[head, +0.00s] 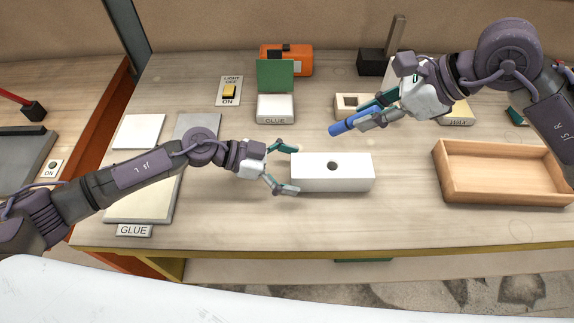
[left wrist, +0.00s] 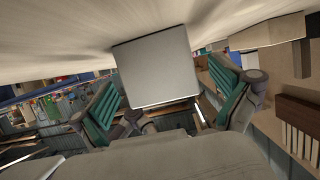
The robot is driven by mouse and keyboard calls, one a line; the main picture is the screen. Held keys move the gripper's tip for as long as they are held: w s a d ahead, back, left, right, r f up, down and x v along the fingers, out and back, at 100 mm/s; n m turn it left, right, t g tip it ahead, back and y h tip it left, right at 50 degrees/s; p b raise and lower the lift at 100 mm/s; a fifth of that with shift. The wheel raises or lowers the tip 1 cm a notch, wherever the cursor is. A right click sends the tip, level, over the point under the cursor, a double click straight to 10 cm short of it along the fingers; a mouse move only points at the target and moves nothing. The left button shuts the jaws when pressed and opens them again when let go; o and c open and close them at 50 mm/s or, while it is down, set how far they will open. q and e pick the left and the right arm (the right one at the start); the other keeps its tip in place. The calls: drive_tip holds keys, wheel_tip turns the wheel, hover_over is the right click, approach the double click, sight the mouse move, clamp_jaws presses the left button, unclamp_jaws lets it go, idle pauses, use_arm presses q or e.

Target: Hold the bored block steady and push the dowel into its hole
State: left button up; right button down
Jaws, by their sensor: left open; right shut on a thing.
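The white bored block (head: 331,183) lies on the table in the middle of the head view, with its dark round hole (head: 332,166) facing up. My left gripper (head: 293,169) is open at the block's left end, one finger towards the far side and one towards the near side. In the left wrist view the block's grey end face (left wrist: 155,72) stands between the open fingers; I cannot tell whether they touch it. My right gripper (head: 380,110) is shut on the blue dowel (head: 345,127), holding it tilted above the table, behind and right of the block.
A wooden tray (head: 500,196) stands at the right. A white box with a green lid (head: 276,77) marked GLUE, an orange case (head: 287,57) and a light switch plate (head: 229,91) stand at the back. Flat pale panels lie at the left. The table in front of the block is clear.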

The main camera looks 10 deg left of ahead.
sight(342, 122)
use_arm(q)
drive_tip(key=c, duration=1.5)
use_arm(e)
drive_tip(key=a+n+h, duration=0.1)
drive_tip(key=a+n+g+h, duration=0.2)
drive_tip(key=shift+w+a+f+h, duration=0.25)
drive_tip(key=shift+w+f+h, duration=0.05)
drive_tip(key=shift+f+h, duration=0.1)
drive_tip(key=shift+w+a+n+h, duration=0.15)
drive_tip(key=shift+a+n+h, duration=0.2)
drive_tip(key=shift+n+h, duration=0.35)
use_arm(q)
drive_tip(key=shift+a, duration=0.15)
drive_tip(key=shift+c, duration=0.2)
use_arm(e)
drive_tip(key=shift+w+a+r+n+h, duration=0.15)
drive_tip(key=shift+n+h, duration=0.15)
drive_tip(key=shift+h, duration=0.2)
drive_tip(key=shift+s+r+n+h, duration=0.1)
drive_tip(key=shift+n+h, duration=0.2)
drive_tip(key=shift+h, duration=0.2)
drive_tip(key=shift+f+h, duration=0.3)
drive_tip(key=shift+f, duration=2.75)
